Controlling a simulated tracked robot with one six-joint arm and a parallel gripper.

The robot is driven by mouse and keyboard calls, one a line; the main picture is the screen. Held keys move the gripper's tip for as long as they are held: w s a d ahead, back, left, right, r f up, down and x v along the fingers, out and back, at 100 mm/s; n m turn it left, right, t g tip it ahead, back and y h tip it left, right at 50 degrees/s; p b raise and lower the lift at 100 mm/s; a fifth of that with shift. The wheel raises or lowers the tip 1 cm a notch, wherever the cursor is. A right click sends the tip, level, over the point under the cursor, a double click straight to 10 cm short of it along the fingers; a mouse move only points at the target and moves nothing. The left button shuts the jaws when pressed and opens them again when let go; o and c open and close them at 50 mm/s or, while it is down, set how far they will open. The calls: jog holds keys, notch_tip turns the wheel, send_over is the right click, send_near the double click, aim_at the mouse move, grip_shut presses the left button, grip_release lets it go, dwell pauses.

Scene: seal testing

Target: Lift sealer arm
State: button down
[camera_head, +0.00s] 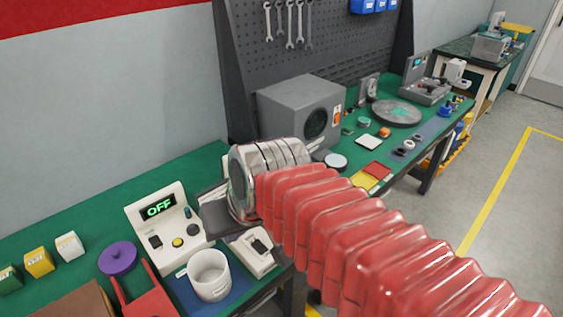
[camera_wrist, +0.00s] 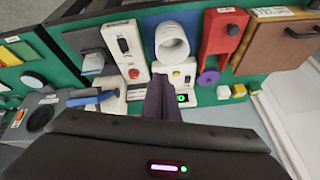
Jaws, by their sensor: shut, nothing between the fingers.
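A white device with a black switch (camera_head: 255,250), which looks like part of the sealer, stands at the front edge of the green bench, partly behind my arm. In the wrist view the white body (camera_wrist: 122,48) shows at upper centre left, and a blue bar (camera_wrist: 92,98) lies below it to the left. I cannot tell for sure which part is the sealer arm. My gripper (camera_wrist: 160,80) is shut and empty, its dark fingers pointing toward the bench, apart from the blue bar. In the head view my own red-sleeved arm and metal wrist hide the gripper.
A white control box reading OFF (camera_head: 165,222), a white mug (camera_head: 210,275), a purple disc (camera_head: 118,258) and a red stand (camera_head: 145,297) crowd the left bench. A grey machine (camera_head: 300,108) stands behind my wrist. Bare green bench (camera_head: 150,180) lies at the back left.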

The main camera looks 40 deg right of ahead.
jog(key=w+d+r+m+t+y, duration=0.1)
jog(key=w+d+r+m, duration=0.1)
jog(key=w+d+m, duration=0.4)
jog(key=w+d+r+m+t, duration=0.1)
jog(key=w+d+r+m, duration=0.15)
jog(key=d, duration=0.65)
jog(key=s+d+f+m+t, duration=0.2)
jog(key=d+m, duration=0.4)
jog(key=d, duration=0.3)
jog(key=shift+s+d+f, duration=0.35)
jog(key=shift+s+f, duration=0.15)
jog(key=shift+s, duration=0.3)
